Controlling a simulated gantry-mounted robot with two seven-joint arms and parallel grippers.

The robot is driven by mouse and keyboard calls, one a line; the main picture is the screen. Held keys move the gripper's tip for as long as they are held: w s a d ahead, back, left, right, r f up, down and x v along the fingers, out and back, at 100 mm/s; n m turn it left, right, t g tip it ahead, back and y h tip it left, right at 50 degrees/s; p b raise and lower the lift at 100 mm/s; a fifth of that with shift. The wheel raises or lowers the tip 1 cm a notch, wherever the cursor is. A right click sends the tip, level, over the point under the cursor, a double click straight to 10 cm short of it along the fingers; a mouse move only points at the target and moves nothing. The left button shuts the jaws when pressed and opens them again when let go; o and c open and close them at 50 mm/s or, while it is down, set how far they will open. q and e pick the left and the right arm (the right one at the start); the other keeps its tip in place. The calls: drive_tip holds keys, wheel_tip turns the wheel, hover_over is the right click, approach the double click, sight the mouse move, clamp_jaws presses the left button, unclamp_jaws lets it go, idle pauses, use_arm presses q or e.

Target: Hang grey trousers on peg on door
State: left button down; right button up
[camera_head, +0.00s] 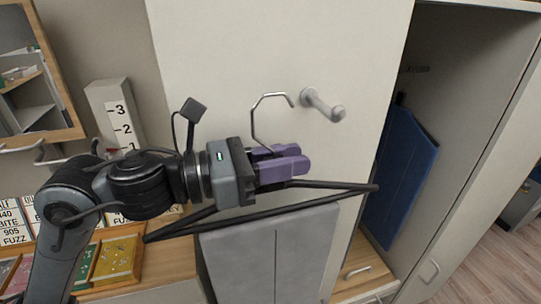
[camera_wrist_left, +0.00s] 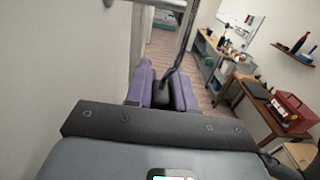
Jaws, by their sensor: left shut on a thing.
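The grey trousers (camera_head: 275,258) hang folded over the lower bar of a black hanger (camera_head: 335,187), which tilts in the picture. My left gripper (camera_head: 292,160) is shut on the hanger's neck with its purple fingers. In the left wrist view the gripper (camera_wrist_left: 163,92) also has the dark hanger neck between its fingers. The metal hook (camera_head: 270,95) rises above the fingers. Its open tip points right, just left of the grey peg (camera_head: 322,104) on the pale door (camera_head: 225,60). The hook looks off the peg; depth between them is hard to tell. My right gripper is not in view.
An open wardrobe with a blue garment (camera_head: 403,175) hanging inside is right of the door. A wooden tray (camera_head: 118,258), white labelled cards and a mirror (camera_head: 35,75) are at the left. A work table with a red box (camera_wrist_left: 292,112) shows in the wrist view.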

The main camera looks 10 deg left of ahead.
use_arm(q)
drive_tip(key=shift+r+p+x, duration=0.2)
drive_tip(key=shift+p+x, duration=1.15)
drive_tip(key=shift+x, duration=2.1)
drive_tip(key=shift+w+d+f, duration=0.1)
drive_tip(key=shift+w+d, duration=0.15)
drive_tip(key=shift+d, duration=0.35)
drive_tip(key=shift+a+f+b, duration=0.1)
drive_tip(key=shift+f+b, duration=0.75)
drive_tip(key=shift+b, duration=0.05)
